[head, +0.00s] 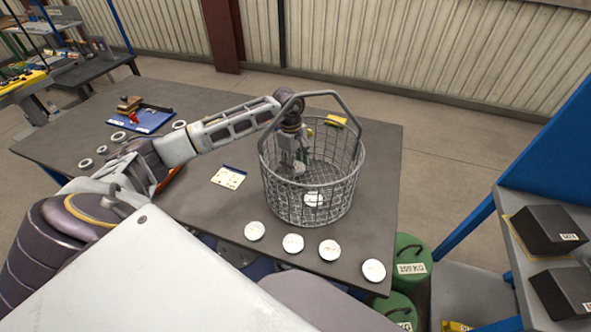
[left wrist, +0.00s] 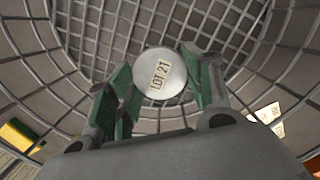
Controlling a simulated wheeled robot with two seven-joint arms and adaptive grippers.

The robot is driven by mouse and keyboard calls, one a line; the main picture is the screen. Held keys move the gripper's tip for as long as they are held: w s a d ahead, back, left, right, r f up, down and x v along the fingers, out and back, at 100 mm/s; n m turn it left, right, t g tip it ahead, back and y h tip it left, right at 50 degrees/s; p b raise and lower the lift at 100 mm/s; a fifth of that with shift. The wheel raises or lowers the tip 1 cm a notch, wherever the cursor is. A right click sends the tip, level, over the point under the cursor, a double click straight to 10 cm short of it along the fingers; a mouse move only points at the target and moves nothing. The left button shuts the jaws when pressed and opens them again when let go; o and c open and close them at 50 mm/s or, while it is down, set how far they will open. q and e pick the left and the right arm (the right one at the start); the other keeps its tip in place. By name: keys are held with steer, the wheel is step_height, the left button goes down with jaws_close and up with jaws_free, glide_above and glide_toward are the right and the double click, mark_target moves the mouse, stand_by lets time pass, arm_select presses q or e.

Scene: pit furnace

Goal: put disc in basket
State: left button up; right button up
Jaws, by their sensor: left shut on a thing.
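The basket (head: 352,190) is a grey wire mesh basket with a raised handle, standing upright on the table; its mesh fills the left wrist view (left wrist: 262,47). My left gripper (head: 299,168) reaches down inside the basket, pointing at its floor. It is shut on a pale round disc labelled "LOT 21" (left wrist: 160,75), held between the green-padded fingers (left wrist: 160,85). Several white discs (head: 293,243) lie in a row along the table's front edge, outside the basket. My right gripper is out of view.
The grey table (head: 210,105) also carries a blue tray (head: 150,121), a small white card (head: 229,177) and several rings at the left. A yellow object (head: 336,120) is behind the basket. Green weights (head: 411,257) stand beyond the right edge, near a shelf with dark boxes (head: 548,230).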

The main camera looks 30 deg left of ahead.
arm_select(q)
steer(key=shift+f, duration=1.5)
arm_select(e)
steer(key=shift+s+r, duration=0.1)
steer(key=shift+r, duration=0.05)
arm_select(q)
steer(key=shift+f, duration=0.15)
steer(key=o, duration=1.3)
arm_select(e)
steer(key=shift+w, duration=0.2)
arm_select(q)
steer(key=r, duration=0.6)
steer(key=a+r+b, duration=0.1)
steer(key=r, duration=0.3)
steer(key=shift+a, duration=0.1)
steer(key=shift+a+r, duration=0.1)
steer(key=shift+r, duration=0.95)
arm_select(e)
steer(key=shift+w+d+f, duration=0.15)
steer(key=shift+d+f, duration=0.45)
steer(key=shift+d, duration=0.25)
